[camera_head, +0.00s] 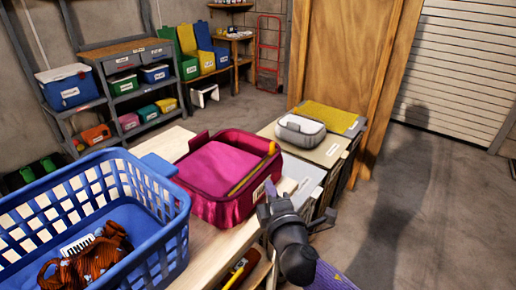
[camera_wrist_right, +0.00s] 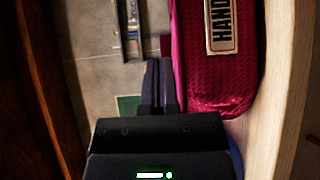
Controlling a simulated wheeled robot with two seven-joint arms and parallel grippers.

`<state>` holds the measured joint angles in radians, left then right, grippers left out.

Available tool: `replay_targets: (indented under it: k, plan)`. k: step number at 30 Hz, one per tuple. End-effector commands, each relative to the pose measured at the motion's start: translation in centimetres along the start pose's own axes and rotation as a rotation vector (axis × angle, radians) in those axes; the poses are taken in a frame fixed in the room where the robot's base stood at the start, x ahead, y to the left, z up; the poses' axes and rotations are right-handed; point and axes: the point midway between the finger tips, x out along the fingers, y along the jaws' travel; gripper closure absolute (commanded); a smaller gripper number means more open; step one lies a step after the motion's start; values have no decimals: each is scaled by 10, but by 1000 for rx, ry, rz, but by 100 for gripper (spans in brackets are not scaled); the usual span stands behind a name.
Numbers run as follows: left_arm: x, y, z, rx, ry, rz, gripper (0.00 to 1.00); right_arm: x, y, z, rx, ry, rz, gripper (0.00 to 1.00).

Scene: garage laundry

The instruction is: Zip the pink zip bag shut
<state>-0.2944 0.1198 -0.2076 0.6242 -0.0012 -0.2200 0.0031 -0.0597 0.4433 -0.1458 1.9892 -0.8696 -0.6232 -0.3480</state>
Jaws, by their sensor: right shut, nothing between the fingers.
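The pink zip bag (camera_head: 215,168) stands on the light wooden worktop, its broad pink top facing up. A yellow strip (camera_head: 249,172) runs along the right side of its top; I cannot tell how far the zip is closed. A label is on its right side. My right gripper (camera_head: 266,200) is shut and empty, beside the bag's near right corner. In the right wrist view the closed fingers (camera_wrist_right: 158,75) lie just left of the bag's textured side (camera_wrist_right: 219,85), holding nothing. My left gripper is out of view.
A blue laundry basket (camera_head: 176,225) with a brown patterned cloth stands left of the bag. Behind on the right are a box with a grey-white case (camera_head: 300,129) and a yellow mat (camera_head: 330,117). Open floor (camera_head: 420,200) lies to the right.

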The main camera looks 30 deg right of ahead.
Motion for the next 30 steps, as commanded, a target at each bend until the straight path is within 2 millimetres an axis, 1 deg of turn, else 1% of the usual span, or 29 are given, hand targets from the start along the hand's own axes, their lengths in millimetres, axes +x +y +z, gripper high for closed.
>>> replay_targets:
  k: [1,2,5,8,12,18,21,24,30]
  plan:
    - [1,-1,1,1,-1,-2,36,-6,1,1,6,-23,-1,100]
    - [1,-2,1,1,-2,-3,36,-7,2,2,8,-34,-1,100]
    - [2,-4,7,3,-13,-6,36,3,3,3,8,-40,1,100]
    - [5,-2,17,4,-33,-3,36,23,3,4,9,-40,2,100]
    - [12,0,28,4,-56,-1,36,55,2,5,9,-39,2,100]
    - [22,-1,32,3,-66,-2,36,96,2,9,8,-40,1,100]
    - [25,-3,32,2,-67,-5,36,107,2,22,7,-40,-1,100]
    - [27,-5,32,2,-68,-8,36,114,2,30,7,-39,-1,100]
    - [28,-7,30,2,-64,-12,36,119,3,36,10,-37,-2,100]
